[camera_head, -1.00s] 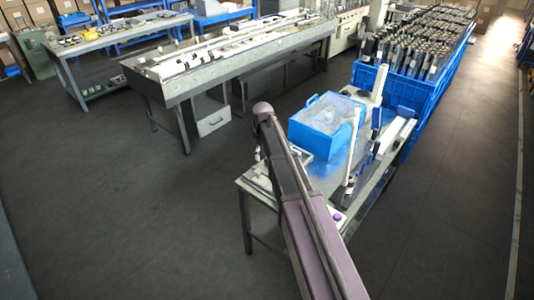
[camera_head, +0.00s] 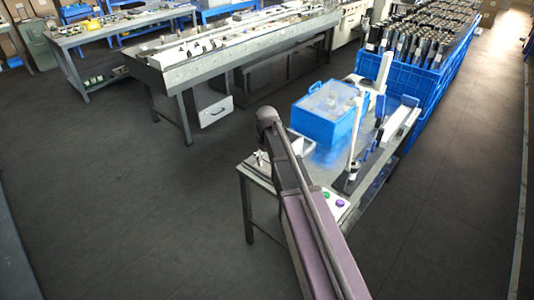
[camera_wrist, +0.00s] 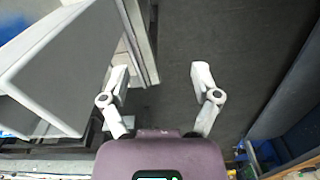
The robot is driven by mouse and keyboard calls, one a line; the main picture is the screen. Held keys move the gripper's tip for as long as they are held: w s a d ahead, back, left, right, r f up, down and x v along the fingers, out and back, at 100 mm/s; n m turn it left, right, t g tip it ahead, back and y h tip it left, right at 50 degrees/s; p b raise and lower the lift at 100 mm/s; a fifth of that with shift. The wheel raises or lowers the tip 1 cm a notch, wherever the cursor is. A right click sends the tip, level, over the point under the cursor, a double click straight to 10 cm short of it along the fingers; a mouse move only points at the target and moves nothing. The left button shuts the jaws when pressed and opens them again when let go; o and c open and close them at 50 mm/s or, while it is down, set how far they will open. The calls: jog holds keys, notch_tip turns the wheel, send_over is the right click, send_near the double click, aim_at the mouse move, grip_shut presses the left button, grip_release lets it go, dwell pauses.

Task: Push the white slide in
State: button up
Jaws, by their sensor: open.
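A white drawer-like slide (camera_head: 213,113) with a dark handle sticks out under the long grey bench (camera_head: 175,78) in the head view. In the wrist view, a large white-edged box shape with a grey face (camera_wrist: 75,75) is at the left; I cannot tell for sure whether it is the same slide. My gripper (camera_wrist: 158,75) is open and empty in the wrist view, with dark floor between its fingers. The white box is left of the left finger, and I cannot tell whether they touch. In the head view my arm hides most of my gripper.
A metal table (camera_head: 245,172) stands close by my arm, with a blue bin (camera_head: 318,128) and a white upright post on it. Large blue crates (camera_head: 412,75) full of dark parts stand behind it. Dark floor (camera_head: 120,190) is free at the left.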

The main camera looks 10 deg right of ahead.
jog(key=s+a+f+m+b, duration=0.1)
jog(key=s+f+m+b, duration=0.4)
jog(key=s+f+b, duration=1.1)
jog(key=s+f, duration=0.1)
jog(key=s, duration=0.3)
jog(key=shift+s+m, duration=0.3)
jog(key=shift+a, duration=0.1)
